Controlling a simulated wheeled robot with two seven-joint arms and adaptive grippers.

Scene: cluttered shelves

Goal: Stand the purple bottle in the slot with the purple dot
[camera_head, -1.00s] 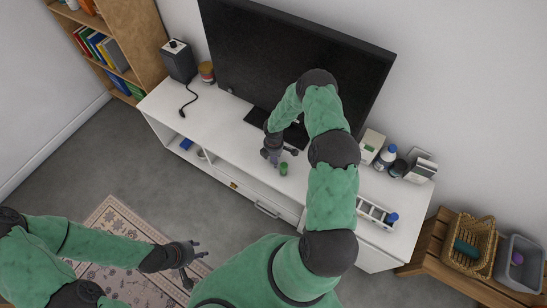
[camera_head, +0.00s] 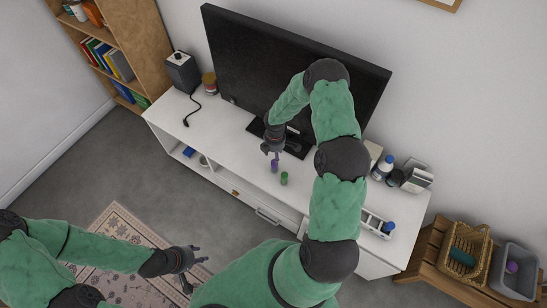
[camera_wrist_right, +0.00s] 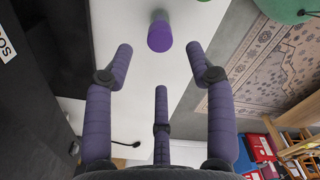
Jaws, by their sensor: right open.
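The small purple bottle (camera_head: 274,166) stands on the white TV cabinet beside a green bottle (camera_head: 284,178). In the right wrist view the purple bottle (camera_wrist_right: 160,36) shows end-on, ahead of the fingers and clear of them. My right gripper (camera_head: 272,151) is open and empty, close behind the purple bottle. My left gripper (camera_head: 194,262) is open and empty over the rug, away from the cabinet. A white slotted rack (camera_head: 370,224) with a blue-capped bottle (camera_head: 388,228) sits at the cabinet's right end, partly hidden by my right arm. I cannot make out a purple dot.
A large TV (camera_head: 290,75) stands behind the gripper. More bottles (camera_head: 384,166) and a box (camera_head: 418,180) crowd the right back. A basket (camera_head: 466,251) and a grey bin (camera_head: 514,270) stand farther right. The cabinet's left front is mostly clear.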

